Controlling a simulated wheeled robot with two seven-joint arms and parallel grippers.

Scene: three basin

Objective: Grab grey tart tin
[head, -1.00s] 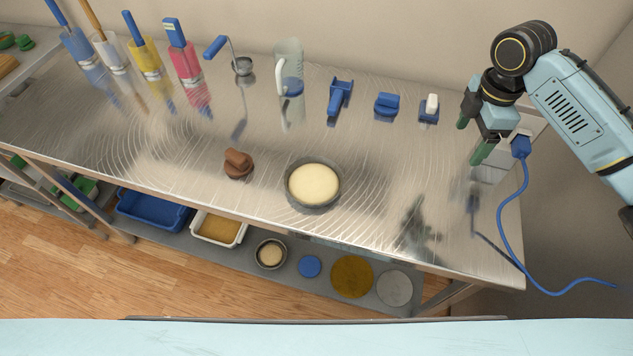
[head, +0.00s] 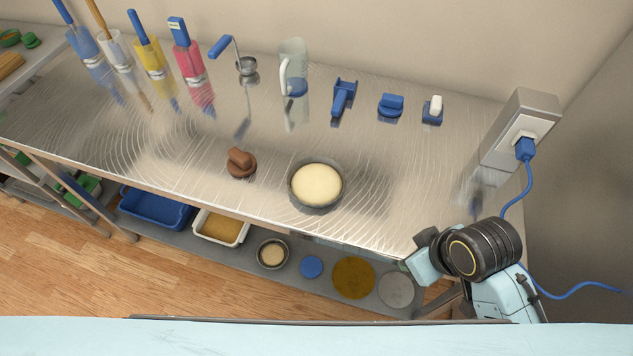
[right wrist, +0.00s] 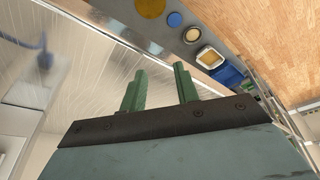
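A round grey tin (head: 315,206) filled with pale dough sits on the metal table, right of a brown knobbed object. A smaller grey tin with pale contents (head: 271,254) stands on the lower shelf and also shows in the right wrist view (right wrist: 192,35). A flat grey disc (head: 396,290) lies at the shelf's right end. My right gripper (right wrist: 160,80) has its two green fingers apart with nothing between them. In the head view its arm is at the table's front right corner and the fingers are hidden. My left gripper is not in view.
The lower shelf also holds a blue basin (head: 157,208), a white basin (head: 220,228), a blue disc (head: 311,267) and a brown disc (head: 354,277). A socket box (head: 519,128) with a blue cable stands at the right. The table's front edge overhangs the shelf.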

